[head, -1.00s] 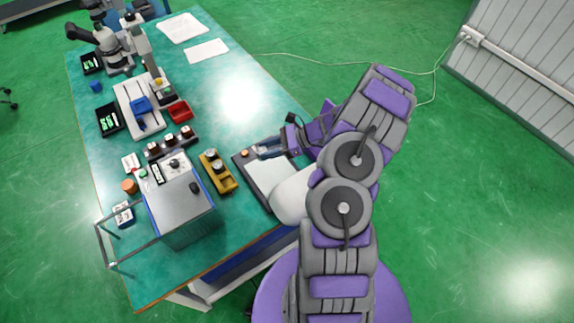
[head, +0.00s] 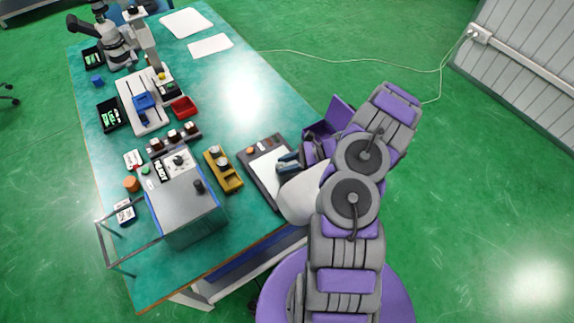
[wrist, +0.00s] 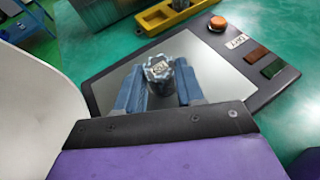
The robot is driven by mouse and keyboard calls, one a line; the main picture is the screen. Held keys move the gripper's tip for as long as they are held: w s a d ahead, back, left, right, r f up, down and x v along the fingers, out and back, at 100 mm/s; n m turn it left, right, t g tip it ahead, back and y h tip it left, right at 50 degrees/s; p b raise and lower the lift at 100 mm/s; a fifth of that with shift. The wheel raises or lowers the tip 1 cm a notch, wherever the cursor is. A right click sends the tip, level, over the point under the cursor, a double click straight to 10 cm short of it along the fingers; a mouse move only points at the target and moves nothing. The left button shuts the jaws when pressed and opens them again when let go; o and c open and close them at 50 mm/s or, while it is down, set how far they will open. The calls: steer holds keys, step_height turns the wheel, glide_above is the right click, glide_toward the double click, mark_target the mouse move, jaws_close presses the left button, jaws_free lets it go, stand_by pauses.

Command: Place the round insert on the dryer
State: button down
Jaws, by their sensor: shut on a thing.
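The round insert (wrist: 158,70) is a short, dark grey and whitish piece with a small label on top. It sits between the two blue-grey fingers of my gripper (wrist: 158,84), which is shut on it. The flat plate with a dark frame, which I take for the dryer (wrist: 215,62), lies under it; I cannot tell whether the insert touches the plate. In the head view my gripper (head: 284,163) is over the right part of the plate (head: 262,173), and the insert is hidden there.
A yellow holder (head: 222,170) stands left of the plate. The table's upper right is clear.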

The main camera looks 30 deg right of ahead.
steer(key=shift+f, duration=0.2)
steer(key=c, duration=0.7)
jaws_free()
steer(key=shift+r, duration=0.15)
